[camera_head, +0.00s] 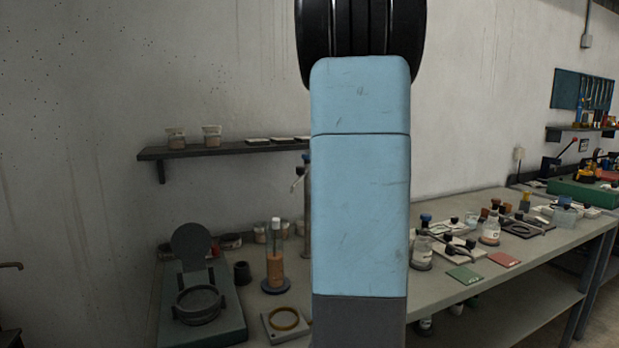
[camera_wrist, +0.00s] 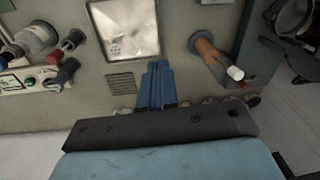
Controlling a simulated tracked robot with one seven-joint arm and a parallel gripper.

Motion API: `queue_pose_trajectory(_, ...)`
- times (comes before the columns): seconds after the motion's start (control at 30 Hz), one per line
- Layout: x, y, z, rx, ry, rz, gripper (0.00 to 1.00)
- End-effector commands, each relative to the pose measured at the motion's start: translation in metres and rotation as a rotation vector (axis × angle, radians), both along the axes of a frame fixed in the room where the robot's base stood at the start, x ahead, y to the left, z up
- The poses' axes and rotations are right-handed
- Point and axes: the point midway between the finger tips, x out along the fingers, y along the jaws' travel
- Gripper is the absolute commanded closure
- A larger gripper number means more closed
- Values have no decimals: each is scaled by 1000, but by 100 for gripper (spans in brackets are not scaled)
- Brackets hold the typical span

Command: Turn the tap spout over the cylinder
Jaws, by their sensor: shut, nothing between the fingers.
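The tap (camera_head: 306,215) is a grey upright column with a blue top, partly hidden behind my arm in the head view. Its pale spout (camera_head: 297,181) points left and down, high above the bench. The cylinder (camera_head: 275,268) stands upright on a dark round base, left of the tap column, with brown contents and a white top. It also shows in the wrist view (camera_wrist: 209,52), right of my gripper. My gripper (camera_wrist: 156,66) has its blue fingers together and empty, apart from the cylinder. I cannot make out the tap in the wrist view; my arm hides my gripper in the head view.
A metal basin (camera_wrist: 125,28) lies beyond my fingertips, with a small grate (camera_wrist: 121,83) near it. A dark hinged device (camera_head: 198,300) stands left of the cylinder. Bottles (camera_head: 421,250) crowd the bench at right. A wall shelf (camera_head: 225,150) hangs behind.

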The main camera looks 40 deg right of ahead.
Motion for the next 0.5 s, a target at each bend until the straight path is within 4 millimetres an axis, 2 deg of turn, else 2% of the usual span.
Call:
queue_pose_trajectory(0.1, 6, -2, 18, 46, -182, -158, 100)
queue_pose_trajectory(0.3, 16, -7, 56, 126, -442, -406, 100)
queue_pose_trajectory(0.5, 19, -11, 80, 175, -576, -546, 100)
